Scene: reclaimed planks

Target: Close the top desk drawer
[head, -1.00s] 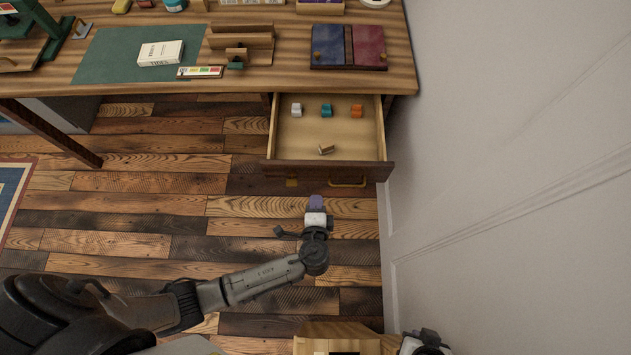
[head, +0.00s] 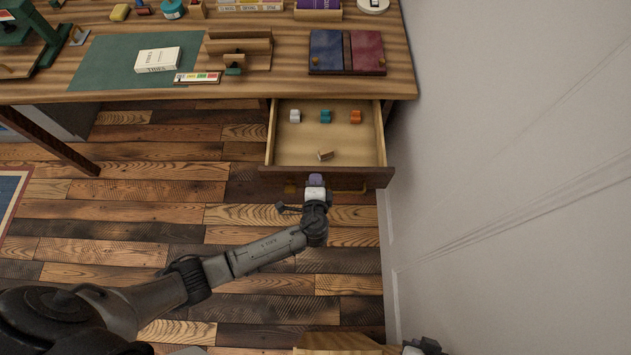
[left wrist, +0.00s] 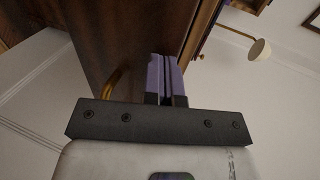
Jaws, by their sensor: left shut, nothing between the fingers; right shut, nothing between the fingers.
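The top desk drawer (head: 327,172) stands pulled out from under the right end of the desk, with its inside visible. Its front has a brass handle (head: 350,190), which also shows in the left wrist view (left wrist: 112,80).
The drawer holds a white, a teal (head: 326,116) and an orange piece, and a small wooden block (head: 325,155). A wall (head: 510,180) runs close along the drawer's right side. The desktop (head: 290,85) carries a book and a blue and red box. The floor left of the drawer is clear.

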